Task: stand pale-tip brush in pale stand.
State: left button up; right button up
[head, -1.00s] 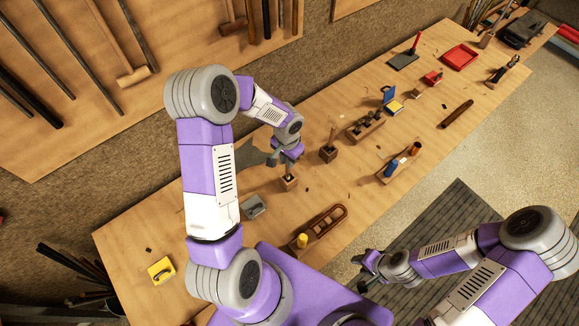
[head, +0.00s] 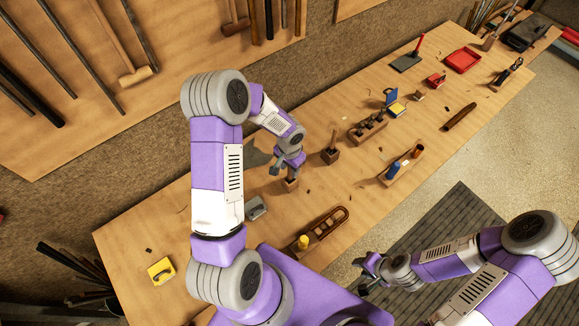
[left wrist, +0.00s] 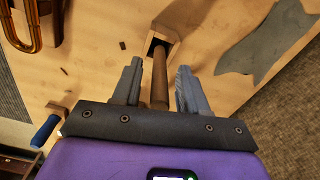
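My left gripper (head: 279,165) is low over a small wooden block stand (head: 290,185). In the left wrist view its open fingers (left wrist: 159,68) straddle a brown brush handle (left wrist: 159,80), with a gap on each side. The handle's far end meets the dark hole of the block (left wrist: 172,34); the brush tip is hidden. A second small block (head: 329,156) with an upright handle stands to the right in the head view. I cannot tell which stand is the pale one. My right gripper (head: 371,271) is open and empty, off the table's front edge.
A flat grey sheet (left wrist: 268,40) lies beside the block. A rack with a brass loop (head: 325,225), a holder with a blue-handled tool (head: 393,172), a block with several dark pieces (head: 368,127) and a grey box (head: 256,208) are nearby.

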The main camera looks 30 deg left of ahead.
pick_arm(q)
jog(key=shift+r, duration=0.1)
notch_tip(320, 180, up, 12)
jog(key=shift+r+p, duration=0.1)
jog(key=shift+p, duration=0.2)
dwell(0.5)
notch_tip(320, 180, down, 13)
jog(key=shift+r+b, duration=0.1)
jog(key=shift+b, duration=0.2)
jog(key=shift+r, duration=2.1)
